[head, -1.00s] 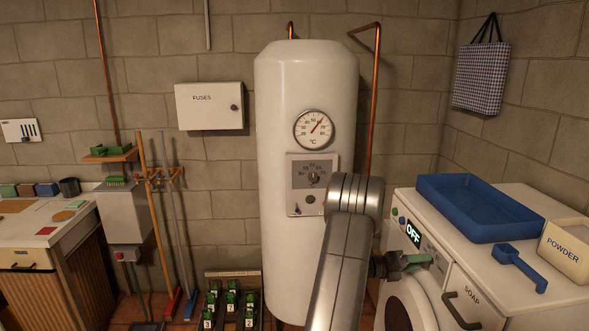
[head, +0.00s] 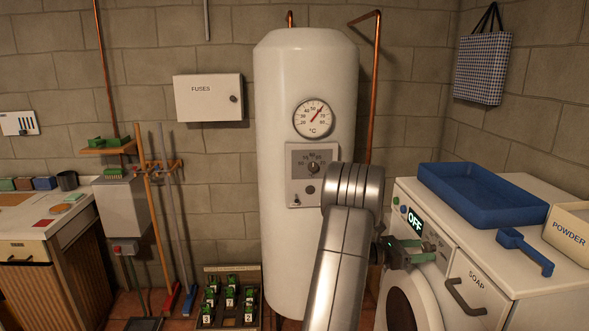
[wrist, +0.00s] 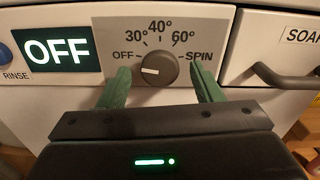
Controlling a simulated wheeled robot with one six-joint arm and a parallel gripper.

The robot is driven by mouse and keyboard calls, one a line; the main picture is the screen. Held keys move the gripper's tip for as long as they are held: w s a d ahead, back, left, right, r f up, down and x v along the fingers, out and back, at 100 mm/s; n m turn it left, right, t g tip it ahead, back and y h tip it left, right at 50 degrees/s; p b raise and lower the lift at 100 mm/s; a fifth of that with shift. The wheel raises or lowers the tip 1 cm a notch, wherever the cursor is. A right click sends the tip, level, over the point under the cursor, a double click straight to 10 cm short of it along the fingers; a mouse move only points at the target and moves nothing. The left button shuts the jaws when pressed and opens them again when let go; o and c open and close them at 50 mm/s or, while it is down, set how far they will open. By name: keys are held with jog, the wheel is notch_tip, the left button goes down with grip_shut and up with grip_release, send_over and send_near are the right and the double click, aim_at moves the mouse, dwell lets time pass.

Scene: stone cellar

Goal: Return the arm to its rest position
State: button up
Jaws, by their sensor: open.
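My gripper (head: 405,250) is at the front panel of the white washing machine (head: 500,270), at the right of the head view. In the wrist view my gripper (wrist: 161,82) is open, its two green fingers standing apart on either side of the round grey dial (wrist: 155,68). The dial's white mark points left, towards OFF. Nothing is held between the fingers. I cannot tell how far the fingertips are from the panel. My grey arm reaches up from the bottom of the head view and bends towards the machine, in front of the boiler's lower right side.
A white boiler (head: 305,100) stands behind my arm. A blue tray (head: 480,218), a blue scoop (head: 525,250) and a powder box (head: 570,240) are on the machine. The soap drawer handle (wrist: 285,77) juts out right of the dial. Green numbered items fill a floor crate (head: 232,269).

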jog(key=m, duration=0.3)
jog(key=shift+a+b, duration=0.3)
jog(key=shift+a, duration=0.25)
